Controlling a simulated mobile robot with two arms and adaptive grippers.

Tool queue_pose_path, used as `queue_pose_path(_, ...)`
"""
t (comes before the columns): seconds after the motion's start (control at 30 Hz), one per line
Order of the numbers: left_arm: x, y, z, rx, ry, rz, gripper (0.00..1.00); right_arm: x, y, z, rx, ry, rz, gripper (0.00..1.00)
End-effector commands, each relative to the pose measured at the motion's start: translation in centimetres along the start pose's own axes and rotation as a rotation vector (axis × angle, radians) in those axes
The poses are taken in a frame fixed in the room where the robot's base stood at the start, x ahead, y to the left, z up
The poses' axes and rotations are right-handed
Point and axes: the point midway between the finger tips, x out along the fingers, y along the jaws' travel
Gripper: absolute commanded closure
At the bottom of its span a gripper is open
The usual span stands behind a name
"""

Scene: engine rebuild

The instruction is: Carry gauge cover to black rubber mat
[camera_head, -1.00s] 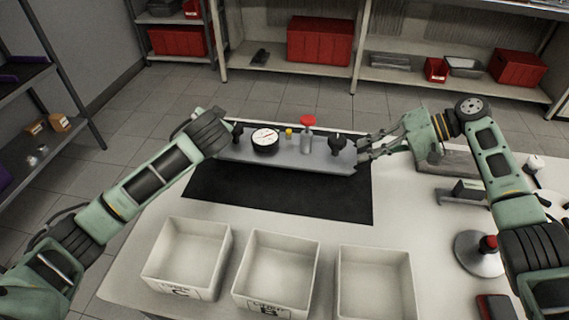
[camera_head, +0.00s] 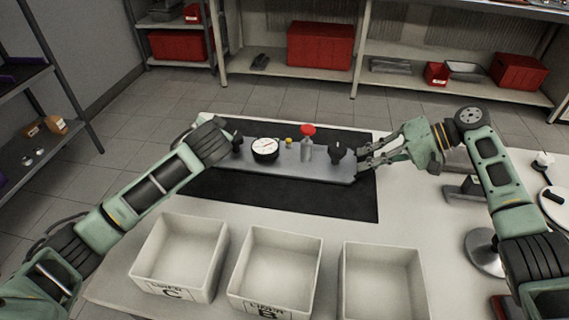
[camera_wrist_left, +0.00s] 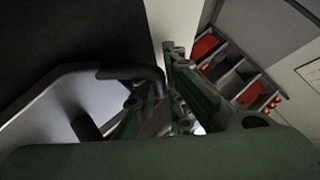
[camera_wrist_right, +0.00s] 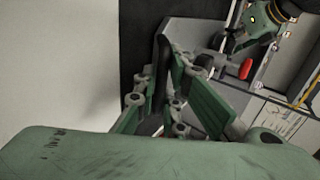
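The gauge cover (camera_head: 285,168) is a long grey plate with a round white dial, a red-topped fitting and black knobs. It spans between my two grippers, over the black rubber mat (camera_head: 300,200); whether it touches the mat I cannot tell. My right gripper (camera_head: 366,163) is at its right end. In the right wrist view the fingers (camera_wrist_right: 161,68) close around a black handle there. My left gripper is mostly hidden behind its arm in the head view. In the left wrist view its fingers (camera_wrist_left: 160,76) close around the black handle at the other end.
White bins (camera_head: 180,260), (camera_head: 275,272) and (camera_head: 383,282) stand along the table front, before the mat. A metal stand (camera_head: 467,188) and a round-based tool (camera_head: 484,250) are on the right. Shelves with red boxes (camera_head: 320,45) stand behind the table.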

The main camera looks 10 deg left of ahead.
Motion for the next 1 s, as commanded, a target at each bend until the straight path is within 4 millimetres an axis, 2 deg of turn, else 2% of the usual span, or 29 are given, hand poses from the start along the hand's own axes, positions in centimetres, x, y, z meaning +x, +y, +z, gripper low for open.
queue_pose_path(0.03,-0.1,-0.1,-0.1,0.0,0.0,0.0,0.84,-0.1,-0.1,0.0,0.001,0.0,0.001,0.84)
queue_pose_path(0.17,-0.1,-0.1,-0.1,-0.001,0.0,0.0,0.73,-0.1,-0.1,0.0,0.001,-0.001,0.0,0.73)
queue_pose_path(0.53,-0.6,0.0,-0.2,-0.002,0.003,0.002,0.73,0.0,-0.1,0.0,0.002,-0.001,0.0,0.73)
queue_pose_path(1.0,-7.0,0.0,-0.1,-0.002,0.002,0.001,0.73,0.0,-0.1,0.1,0.002,-0.002,0.0,0.73)
